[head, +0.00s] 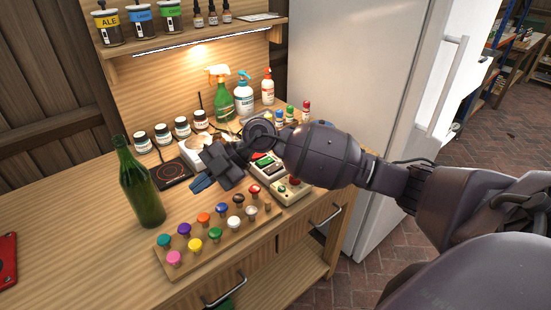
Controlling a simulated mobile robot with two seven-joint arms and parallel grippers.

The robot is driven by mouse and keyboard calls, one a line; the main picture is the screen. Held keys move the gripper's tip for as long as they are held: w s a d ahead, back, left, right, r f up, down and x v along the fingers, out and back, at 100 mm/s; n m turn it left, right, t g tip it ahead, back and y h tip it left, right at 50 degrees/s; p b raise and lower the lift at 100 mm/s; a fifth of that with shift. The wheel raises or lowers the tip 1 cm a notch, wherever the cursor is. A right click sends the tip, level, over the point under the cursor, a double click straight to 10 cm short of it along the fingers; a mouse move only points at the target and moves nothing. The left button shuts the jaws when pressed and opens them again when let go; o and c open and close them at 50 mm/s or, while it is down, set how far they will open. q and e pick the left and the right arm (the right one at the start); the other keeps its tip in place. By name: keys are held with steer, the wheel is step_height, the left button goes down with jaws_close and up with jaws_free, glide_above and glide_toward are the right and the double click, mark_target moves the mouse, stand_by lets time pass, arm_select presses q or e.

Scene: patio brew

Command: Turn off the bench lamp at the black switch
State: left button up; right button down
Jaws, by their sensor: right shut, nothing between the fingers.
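The bench lamp (195,38) is a thin strip under the wall shelf, and it is lit, with a warm glow on the wooden back panel. My right gripper (208,170) is shut and empty. It is over the back middle of the bench, between the black hot plate and the switch boxes. I cannot make out a black switch; my right gripper and forearm cover part of the bench. A pale box with green and red buttons (265,163) and another pale box (291,188) stand beside and below my right wrist. My left gripper is out of view.
A green bottle (140,185) stands at the left. A wooden rack (190,262) with several coloured stoppers lies in front. A black hot plate (173,175), small jars (162,134) and spray bottles (221,95) stand behind. A fridge (360,80) stands at the right. The bench's left is mostly clear.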

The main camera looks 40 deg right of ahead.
steer(key=w+d+m+g+h, duration=0.15)
steer(key=w+d+h, duration=0.25)
steer(key=d+h, duration=0.5)
steer(key=m+h, duration=0.4)
glide_toward(276, 165)
steer(key=shift+g, duration=0.25)
steer(key=f, duration=0.4)
steer(key=f+b, duration=0.1)
steer(key=f, duration=0.1)
steer(key=shift+w+d, duration=0.15)
steer(key=shift+d, duration=0.2)
steer(key=shift+f, duration=0.7)
steer(key=shift+d+f, duration=0.1)
